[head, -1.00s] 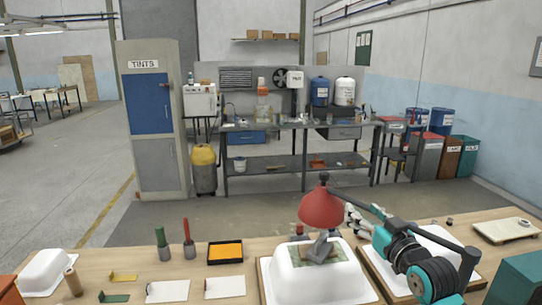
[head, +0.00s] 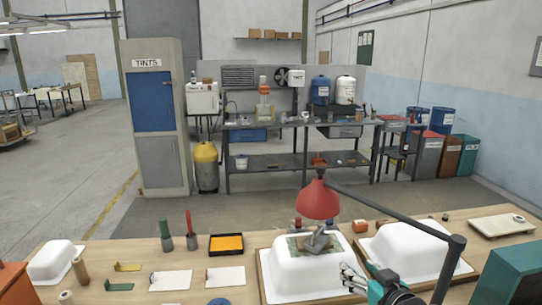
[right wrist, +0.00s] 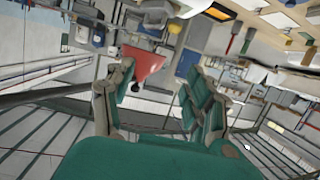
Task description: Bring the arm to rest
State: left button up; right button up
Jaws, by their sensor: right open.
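My right gripper (head: 350,276) is at the lower edge of the head view, in front of the gap between two white bathtub shells. Its fingers stand apart with nothing between them, which the right wrist view (right wrist: 158,88) also shows. The left shell (head: 285,280) carries a patterned patch with a grey tool (head: 319,240) on it. The right shell (head: 405,258) is bare on top and partly hidden by the lamp arm. My left gripper is not in view.
A red lamp (head: 318,200) on a dark arm hangs over the left shell; it also shows in the right wrist view (right wrist: 143,66). A teal box (head: 515,275) stands front right.

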jog(key=s+a+f+g+h, duration=0.15)
jog(key=s+f+g, duration=0.35)
jog(key=s+f, duration=0.9)
jog(key=s+d+f+g+h, duration=0.1)
jog(key=s+f+g, duration=0.2)
jog(key=s, duration=0.7)
jog(key=s+f+g+h, duration=0.1)
jog(key=s+f+g, duration=0.2)
jog(key=s, duration=0.7)
notch_tip(320, 180, down, 28)
jog(key=s+g+b, duration=0.1)
jog(key=b, duration=0.2)
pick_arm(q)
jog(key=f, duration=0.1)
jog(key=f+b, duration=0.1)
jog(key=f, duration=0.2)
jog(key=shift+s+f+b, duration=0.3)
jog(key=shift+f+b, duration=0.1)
pick_arm(e)
jog(key=s+d+f+g, duration=0.1)
jog(key=s+d+f, duration=0.2)
jog(key=s+f, duration=1.4)
notch_tip(320, 180, down, 2)
jog(key=shift+s+d+f, duration=0.1)
jog(key=shift+s+d, duration=0.1)
